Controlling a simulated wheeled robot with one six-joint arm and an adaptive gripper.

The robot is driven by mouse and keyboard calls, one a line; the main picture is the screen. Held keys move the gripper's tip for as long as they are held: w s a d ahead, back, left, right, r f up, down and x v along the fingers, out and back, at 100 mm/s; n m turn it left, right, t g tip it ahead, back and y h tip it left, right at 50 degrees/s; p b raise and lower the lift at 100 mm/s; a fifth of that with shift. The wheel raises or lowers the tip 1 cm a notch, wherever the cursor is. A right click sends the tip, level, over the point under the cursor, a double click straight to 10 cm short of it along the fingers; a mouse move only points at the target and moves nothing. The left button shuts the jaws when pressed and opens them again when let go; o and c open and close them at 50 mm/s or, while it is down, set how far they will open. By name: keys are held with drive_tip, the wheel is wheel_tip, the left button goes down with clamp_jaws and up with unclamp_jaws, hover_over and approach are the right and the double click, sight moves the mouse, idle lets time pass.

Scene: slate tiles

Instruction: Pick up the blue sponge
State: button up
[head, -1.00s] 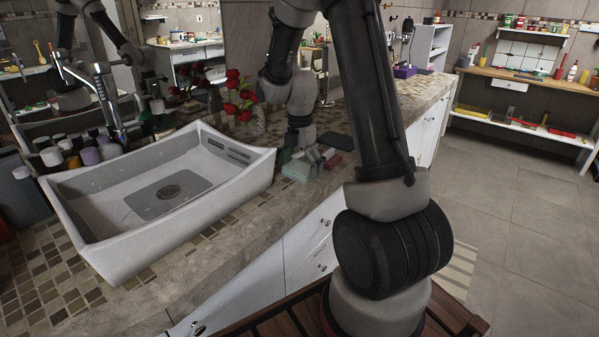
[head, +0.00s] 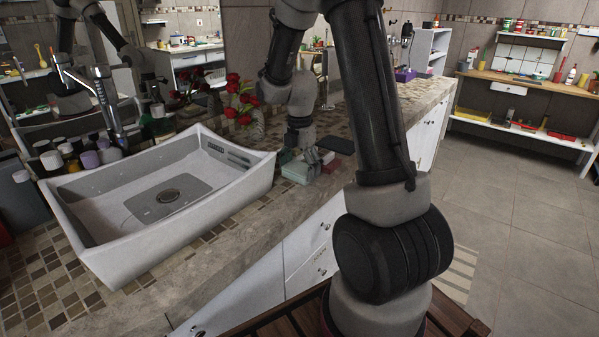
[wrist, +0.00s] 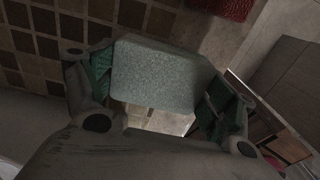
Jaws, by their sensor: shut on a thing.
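The blue sponge (wrist: 153,75) is a pale grey-blue block in the wrist view. It sits between the two fingers of my gripper (wrist: 158,92), which is shut on it with green pads at its sides. In the head view the sponge (head: 295,172) is a small teal block by the counter's front edge, right of the sink. My gripper (head: 312,158) points down there and partly covers it. I cannot tell whether the sponge touches the counter.
A white sink (head: 105,255) stands left of the gripper. Red flowers (head: 240,98) stand behind, and a dark flat item (head: 337,144) lies right of the gripper. A red item (wrist: 222,7) shows in the wrist view. The counter's front edge is close.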

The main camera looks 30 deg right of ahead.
sight(300, 167)
wheel_tip(300, 167, up, 17)
idle(0.4)
drive_tip(key=shift+o, duration=0.3)
drive_tip(key=shift+c, duration=1.3)
